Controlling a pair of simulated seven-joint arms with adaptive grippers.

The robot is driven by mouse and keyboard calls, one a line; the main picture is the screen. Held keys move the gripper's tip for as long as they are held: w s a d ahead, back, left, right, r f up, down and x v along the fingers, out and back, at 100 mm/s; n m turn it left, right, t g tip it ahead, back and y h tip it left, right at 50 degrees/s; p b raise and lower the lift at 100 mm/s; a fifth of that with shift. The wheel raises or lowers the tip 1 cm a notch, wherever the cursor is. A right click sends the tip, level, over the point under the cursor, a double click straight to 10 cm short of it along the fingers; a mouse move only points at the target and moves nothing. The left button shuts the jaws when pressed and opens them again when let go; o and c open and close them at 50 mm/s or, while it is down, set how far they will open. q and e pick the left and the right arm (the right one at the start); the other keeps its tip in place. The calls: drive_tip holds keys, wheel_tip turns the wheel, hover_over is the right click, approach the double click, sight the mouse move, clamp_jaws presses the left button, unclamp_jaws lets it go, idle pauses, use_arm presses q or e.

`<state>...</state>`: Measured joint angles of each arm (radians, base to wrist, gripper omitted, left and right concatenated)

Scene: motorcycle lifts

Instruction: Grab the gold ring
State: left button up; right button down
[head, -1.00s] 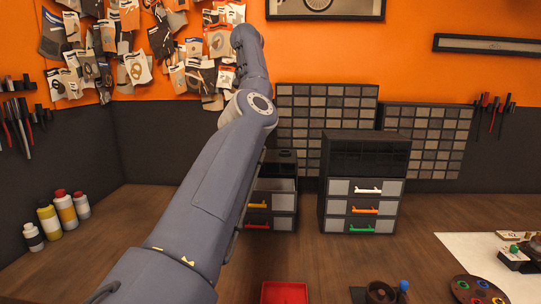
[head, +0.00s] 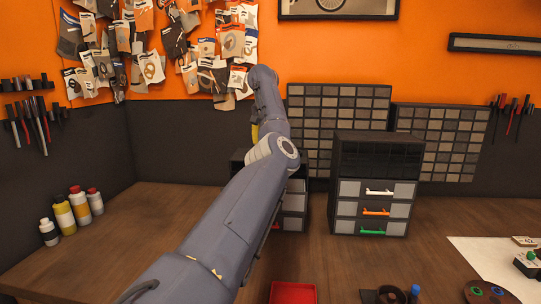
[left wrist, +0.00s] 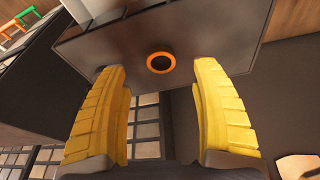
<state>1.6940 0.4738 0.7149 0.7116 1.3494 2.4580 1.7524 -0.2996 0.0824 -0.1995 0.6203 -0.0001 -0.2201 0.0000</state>
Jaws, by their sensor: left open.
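The gold ring (left wrist: 160,62) lies on the dark top of a small drawer cabinet (left wrist: 240,35) in the left wrist view. It looks orange-gold around a dark centre. My left gripper (left wrist: 159,70) is open, its two yellow fingers reaching toward the cabinet top. The ring appears between the fingertips, with clear gaps on both sides; I cannot tell the remaining distance. In the head view my left arm covers most of this cabinet (head: 293,203) and the ring is hidden. Only a bit of yellow finger shows there. My right gripper is not in view.
A taller drawer cabinet (head: 372,155) stands to the right. Bottles (head: 64,215) stand at the left, and a red tray (head: 292,293) is at the front. Bin racks (head: 335,105) stand behind. The bench between bottles and arm is clear.

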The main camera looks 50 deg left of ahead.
use_arm(q)
drive_tip(key=shift+x, duration=2.45)
drive_tip(key=shift+a, duration=0.1)
clamp_jaws()
